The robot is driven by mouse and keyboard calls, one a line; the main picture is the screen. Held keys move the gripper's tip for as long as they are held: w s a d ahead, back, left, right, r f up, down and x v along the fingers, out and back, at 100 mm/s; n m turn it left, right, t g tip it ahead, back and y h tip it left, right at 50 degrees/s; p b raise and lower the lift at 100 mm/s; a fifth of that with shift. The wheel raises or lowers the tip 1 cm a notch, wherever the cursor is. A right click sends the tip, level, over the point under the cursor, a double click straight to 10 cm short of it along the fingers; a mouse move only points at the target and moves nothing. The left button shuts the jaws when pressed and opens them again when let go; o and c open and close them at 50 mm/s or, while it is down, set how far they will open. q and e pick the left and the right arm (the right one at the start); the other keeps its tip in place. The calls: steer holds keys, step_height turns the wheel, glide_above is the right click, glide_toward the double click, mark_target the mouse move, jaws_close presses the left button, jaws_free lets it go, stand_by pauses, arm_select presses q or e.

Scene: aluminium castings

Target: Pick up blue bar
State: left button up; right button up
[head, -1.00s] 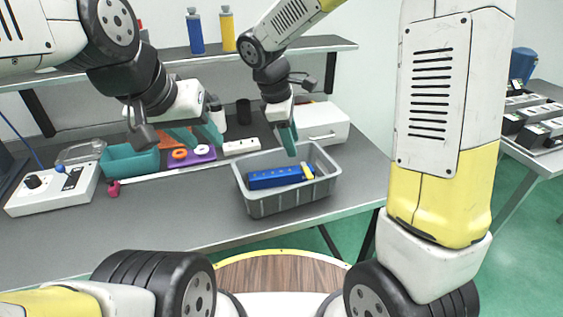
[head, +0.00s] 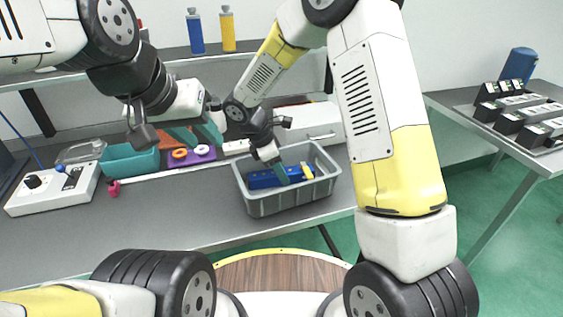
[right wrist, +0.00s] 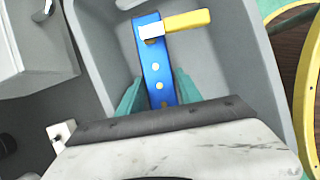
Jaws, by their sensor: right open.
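The blue bar (head: 262,180) lies in the grey bin (head: 262,209) on the workbench, with a row of pale dots along its top. In the right wrist view the bar (right wrist: 159,75) runs between the two teal fingers of my right gripper (right wrist: 158,97). My right gripper (head: 281,173) is open and down in the bin, its fingers on either side of the bar; I cannot tell whether they touch it. A yellow-handled tool (right wrist: 178,23) lies across the bar's far end. My left gripper (head: 197,136) is above the bench at the left, its fingers apart, away from the bin.
The bin walls stand close around my right gripper. A teal tray (head: 130,162), a purple block with rings (head: 191,157) and a white control box (head: 52,190) are to the left. A white box (head: 318,124) stands behind the bin. The bench front left of the bin is clear.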

steer(key=shift+f, duration=0.15)
jaws_close()
